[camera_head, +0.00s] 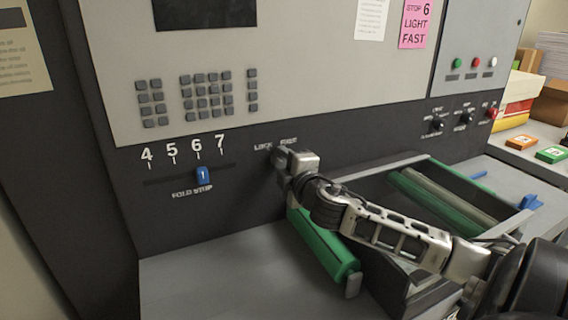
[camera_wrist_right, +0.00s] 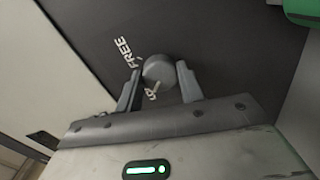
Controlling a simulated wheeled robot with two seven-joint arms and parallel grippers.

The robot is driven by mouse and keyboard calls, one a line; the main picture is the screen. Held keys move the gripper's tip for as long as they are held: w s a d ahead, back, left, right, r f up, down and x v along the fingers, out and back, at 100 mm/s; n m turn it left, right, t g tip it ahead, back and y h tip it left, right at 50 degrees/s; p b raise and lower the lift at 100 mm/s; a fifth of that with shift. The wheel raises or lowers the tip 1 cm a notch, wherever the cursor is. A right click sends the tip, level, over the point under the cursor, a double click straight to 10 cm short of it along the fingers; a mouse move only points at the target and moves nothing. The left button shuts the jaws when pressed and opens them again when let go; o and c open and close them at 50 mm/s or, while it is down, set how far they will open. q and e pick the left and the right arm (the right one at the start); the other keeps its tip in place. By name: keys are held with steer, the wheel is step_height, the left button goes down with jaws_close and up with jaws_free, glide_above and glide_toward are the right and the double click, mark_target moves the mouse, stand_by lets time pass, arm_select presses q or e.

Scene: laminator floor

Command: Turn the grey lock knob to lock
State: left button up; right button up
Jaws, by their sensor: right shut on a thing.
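The grey lock knob (camera_wrist_right: 158,70) is a small round knob on the dark panel in the right wrist view. My right gripper (camera_wrist_right: 160,78) is shut on it, with one finger on each side. White "FREE" lettering (camera_wrist_right: 123,52) stands left of the knob. White marks below the knob are partly hidden, and I cannot tell which way the knob points. In the head view my right gripper (camera_head: 284,170) reaches the panel under the "LOCK" (camera_head: 263,147) and "FREE" labels and hides the knob. My left gripper is not in view.
A blue slider (camera_head: 203,175) sits left of the gripper under numbers 4 to 7. A green roller (camera_head: 325,245) lies below my right arm. A grey tray (camera_head: 432,165) with green rollers stands right. Several small knobs are farther right. The grey surface at front left is clear.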

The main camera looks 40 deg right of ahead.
steer(key=o, duration=1)
steer(key=shift+s+a+f, duration=0.1)
steer(key=shift+s+a, duration=0.05)
steer(key=shift+s, duration=0.3)
steer(key=b+v, duration=0.1)
steer(key=v, duration=1.4)
